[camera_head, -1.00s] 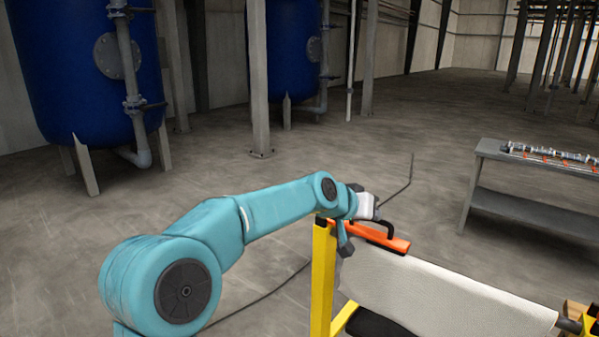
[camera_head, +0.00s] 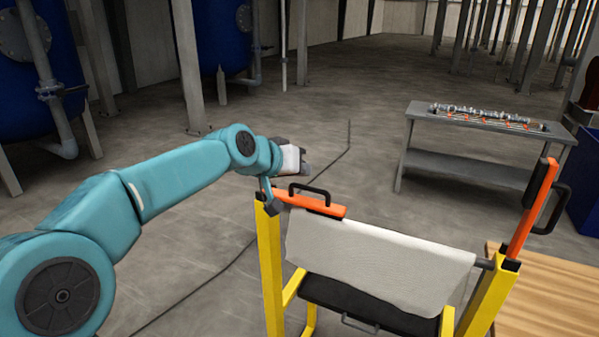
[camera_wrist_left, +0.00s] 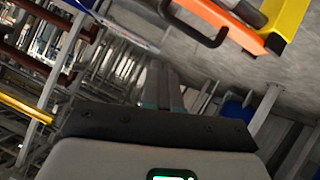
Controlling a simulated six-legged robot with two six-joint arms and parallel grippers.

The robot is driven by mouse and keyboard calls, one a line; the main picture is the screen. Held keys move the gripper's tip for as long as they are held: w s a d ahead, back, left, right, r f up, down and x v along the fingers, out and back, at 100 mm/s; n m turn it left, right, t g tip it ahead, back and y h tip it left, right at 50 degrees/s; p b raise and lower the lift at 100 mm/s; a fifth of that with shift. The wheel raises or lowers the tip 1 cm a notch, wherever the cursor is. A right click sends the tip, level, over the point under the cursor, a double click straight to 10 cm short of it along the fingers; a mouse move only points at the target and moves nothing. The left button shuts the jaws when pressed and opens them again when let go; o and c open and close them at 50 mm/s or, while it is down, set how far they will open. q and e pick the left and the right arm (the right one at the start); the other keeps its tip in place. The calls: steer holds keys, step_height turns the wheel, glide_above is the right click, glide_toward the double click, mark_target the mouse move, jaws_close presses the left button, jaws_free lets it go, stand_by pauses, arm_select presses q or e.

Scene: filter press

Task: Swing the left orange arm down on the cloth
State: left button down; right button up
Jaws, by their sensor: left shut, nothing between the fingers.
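The left orange arm (camera_head: 322,207) with its black handle (camera_head: 310,190) lies low along the top left edge of the pale cloth (camera_head: 375,262). It also shows in the wrist view (camera_wrist_left: 222,19), at the top. The right orange arm (camera_head: 532,208) stands raised and tilted at the frame's right end. My right gripper is in neither view.
The yellow frame (camera_head: 270,265) carries the cloth, with a dark tray (camera_head: 345,300) underneath. A wooden surface (camera_head: 550,300) lies at the right. A grey bench (camera_head: 470,165) stands behind, with blue tanks at the back left. Open floor lies between.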

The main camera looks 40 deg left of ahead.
arm_select(q)
steer(key=v, duration=0.2)
steer(key=d+v, duration=0.1)
steer(key=v, duration=0.2)
steer(key=shift+s+r+b, duration=0.1)
steer(key=shift+r+b, duration=0.2)
